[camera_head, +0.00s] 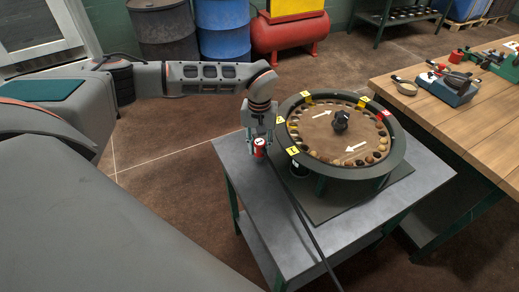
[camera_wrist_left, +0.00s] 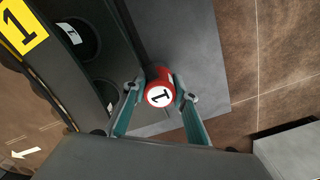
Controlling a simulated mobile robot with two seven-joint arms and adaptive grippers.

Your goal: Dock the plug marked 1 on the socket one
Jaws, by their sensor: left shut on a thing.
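My left gripper (camera_head: 259,150) is shut on a red plug (camera_wrist_left: 158,88) with a white end face marked 1. The plug is held beside the left edge of the round ring fixture (camera_head: 396,152), over the grey table. In the left wrist view, two dark round sockets (camera_wrist_left: 78,40) with small white labels sit in the side of the fixture, left of the plug. The plug is apart from both. A yellow tag marked 1 (camera_wrist_left: 22,24) lies on the fixture near the upper socket. The right gripper is not in view.
A dark cable (camera_head: 307,222) runs from near the gripper across the grey table (camera_head: 400,208). A black knob (camera_head: 340,121) stands amid the ring's round pieces. A wooden bench (camera_head: 470,125) with tools is at right. A red tank (camera_head: 290,36) and drums (camera_head: 222,28) stand behind.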

